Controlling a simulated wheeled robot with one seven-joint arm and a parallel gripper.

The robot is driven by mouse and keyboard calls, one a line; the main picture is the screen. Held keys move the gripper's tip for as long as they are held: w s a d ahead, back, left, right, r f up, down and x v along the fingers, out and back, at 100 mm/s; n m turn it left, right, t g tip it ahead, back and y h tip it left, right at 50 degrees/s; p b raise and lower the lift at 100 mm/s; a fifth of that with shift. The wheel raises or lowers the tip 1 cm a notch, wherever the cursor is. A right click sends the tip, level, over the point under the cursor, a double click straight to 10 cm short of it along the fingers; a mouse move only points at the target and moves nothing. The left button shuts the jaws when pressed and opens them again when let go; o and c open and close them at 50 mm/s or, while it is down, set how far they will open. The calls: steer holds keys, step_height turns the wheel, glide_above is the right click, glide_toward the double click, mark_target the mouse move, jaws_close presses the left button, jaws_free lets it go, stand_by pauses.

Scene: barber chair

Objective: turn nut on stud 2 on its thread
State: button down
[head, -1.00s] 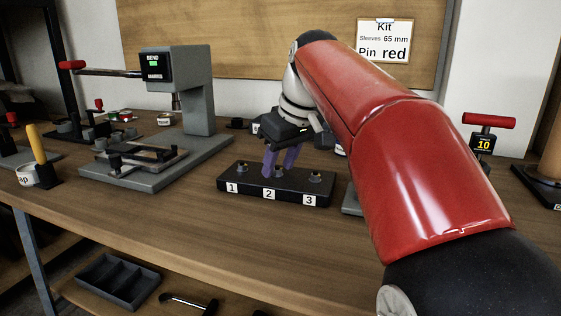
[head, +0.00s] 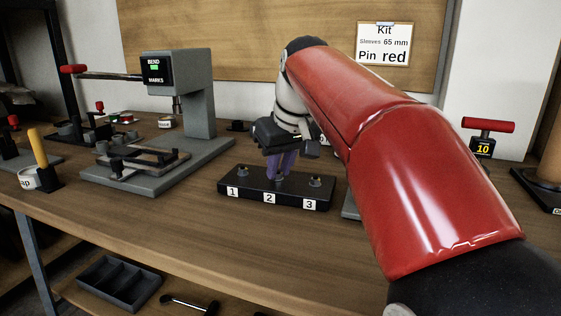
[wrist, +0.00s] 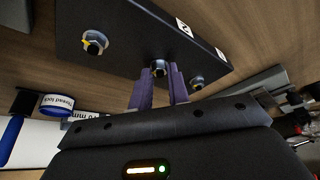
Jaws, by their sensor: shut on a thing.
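The black stud block (head: 224,201) sits on the bench with labels 1, 2 and 3 on its front. My gripper (head: 281,174) points down at the middle stud, number 2, with its purple fingers low around it. In the wrist view the nut on stud 2 (wrist: 159,67) sits between the tips of my gripper (wrist: 161,76), which is shut on it. The fingers hide part of this nut in the head view. The nuts on stud 1 (head: 241,168) and stud 3 (head: 315,181) stand free on either side.
A grey bending press (head: 190,90) with a red-tipped lever stands behind left. A yellow-handled tool (head: 37,147) is further left. A red-handled tool (head: 488,126) marked 10 stands at right. The bench front is clear. A black divided tray (head: 118,282) lies below.

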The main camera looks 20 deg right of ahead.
steer(key=m+h+p, duration=0.2)
steer(key=m, duration=0.3)
steer(key=shift+a, duration=0.2)
steer(key=shift+m, duration=0.3)
steer(key=c, duration=1.3)
jaws_free()
steer(key=shift+c, duration=0.2)
steer(key=shift+r, duration=0.1)
steer(key=p+v, duration=0.1)
steer(key=v, duration=0.6)
steer(key=shift+a+r+p, duration=0.15)
steer(key=shift+r+p, duration=0.15)
steer(key=shift+p, duration=0.05)
steer(key=shift+s, duration=0.2)
